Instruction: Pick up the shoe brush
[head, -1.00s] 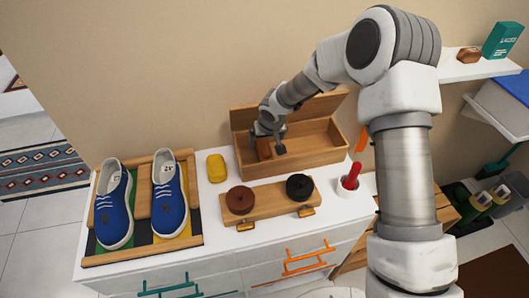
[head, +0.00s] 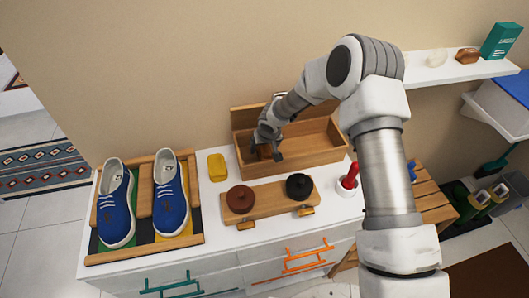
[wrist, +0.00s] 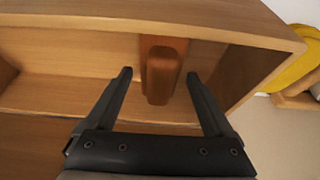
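A reddish-brown block with rounded edges, which looks like the shoe brush (wrist: 162,72), is at one end of the open wooden box (wrist: 60,50) in the wrist view. In the head view the box (head: 318,150) stands at the back of the white dresser, and the block is mostly hidden by my gripper at the box's left end. My gripper (wrist: 158,76) is open, with its two dark fingers apart on either side of the block. I cannot tell whether either finger touches it.
Blue shoes (head: 117,205) on a wooden rack stand at left. A yellow item (head: 217,167) lies left of the box. A wooden stand with two round tins (head: 240,199) and a white cup (head: 346,188) are in front. A shelf (head: 440,72) holds another brown block (head: 468,55).

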